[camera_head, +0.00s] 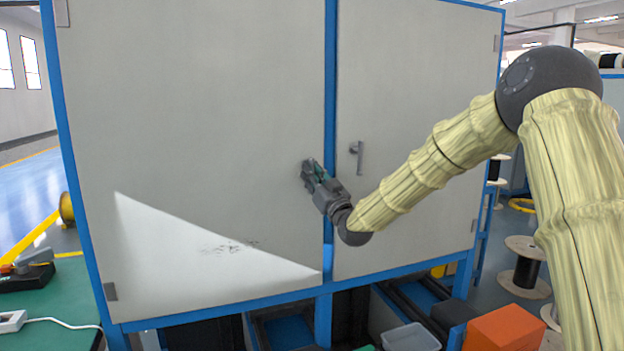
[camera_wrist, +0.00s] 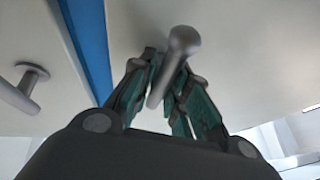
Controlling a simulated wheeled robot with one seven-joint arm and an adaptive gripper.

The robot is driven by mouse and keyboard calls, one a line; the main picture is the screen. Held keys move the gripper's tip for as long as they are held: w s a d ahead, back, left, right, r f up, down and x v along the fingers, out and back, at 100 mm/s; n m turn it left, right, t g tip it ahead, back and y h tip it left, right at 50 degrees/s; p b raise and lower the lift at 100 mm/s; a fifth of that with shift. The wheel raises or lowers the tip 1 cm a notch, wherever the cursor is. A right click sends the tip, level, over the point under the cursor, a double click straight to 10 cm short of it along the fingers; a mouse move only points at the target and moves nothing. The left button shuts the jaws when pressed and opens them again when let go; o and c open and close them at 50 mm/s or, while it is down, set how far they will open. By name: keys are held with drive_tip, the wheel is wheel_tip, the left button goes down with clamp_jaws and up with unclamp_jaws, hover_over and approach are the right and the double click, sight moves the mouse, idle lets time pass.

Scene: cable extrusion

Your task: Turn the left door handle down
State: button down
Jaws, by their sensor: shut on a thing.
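The left door (camera_head: 200,120) is a large pale grey cabinet door, and it looks closed. My gripper (camera_head: 309,171) is at its right edge, beside the blue centre post. In the wrist view my gripper (camera_wrist: 165,75) has its green-padded fingers on both sides of the grey left door handle (camera_wrist: 181,42), closed on its lever. The handle's rounded end shows between and beyond the fingers. In the head view my gripper hides the left handle, so its angle is hard to tell there.
The right door (camera_head: 420,90) has its own grey handle (camera_head: 359,157) just right of the blue post (camera_head: 330,80). Below stand an orange box (camera_head: 503,328) and a grey bin (camera_head: 410,337). A green table (camera_head: 60,300) is at lower left.

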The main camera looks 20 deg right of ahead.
drive_tip(key=shift+f+n, duration=0.15)
drive_tip(key=shift+n, duration=0.25)
drive_tip(key=c, duration=1.4)
unclamp_jaws()
drive_tip(key=v, duration=1.2)
